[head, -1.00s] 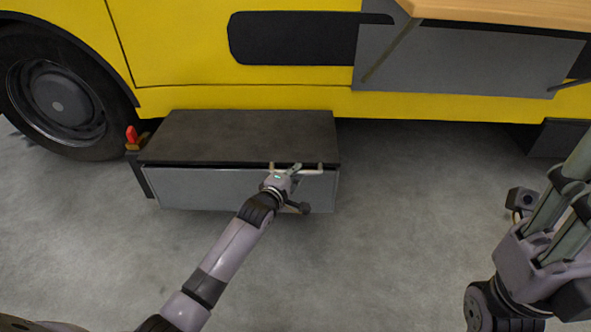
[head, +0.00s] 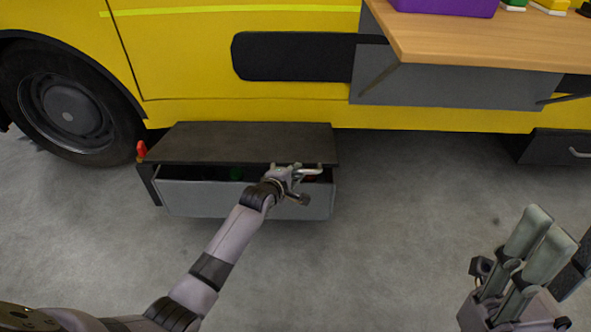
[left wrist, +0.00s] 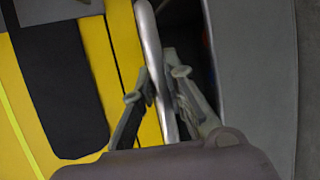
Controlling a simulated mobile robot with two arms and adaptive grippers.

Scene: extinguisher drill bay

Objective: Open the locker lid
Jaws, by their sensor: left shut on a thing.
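The locker is a grey box (head: 240,200) low beside the yellow truck. Its dark lid (head: 245,143) is slightly raised at the front, with a narrow dark gap above the front wall. Bits of green and red show inside; most of the inside is hidden. A pale bar handle (head: 312,171) runs along the lid's front edge. My left gripper (head: 295,172) is shut on this handle. In the left wrist view the handle (left wrist: 149,35) passes between the fingers (left wrist: 161,88). My right gripper (head: 546,232) is at the lower right, fingers apart, empty and away from the locker.
A wooden worktop (head: 480,45) with a purple bin (head: 445,5) juts from the truck (head: 190,60) at upper right. A wheel (head: 65,105) is at left. A red-orange piece (head: 141,150) stands by the locker's left corner. The floor (head: 400,210) to the right is clear.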

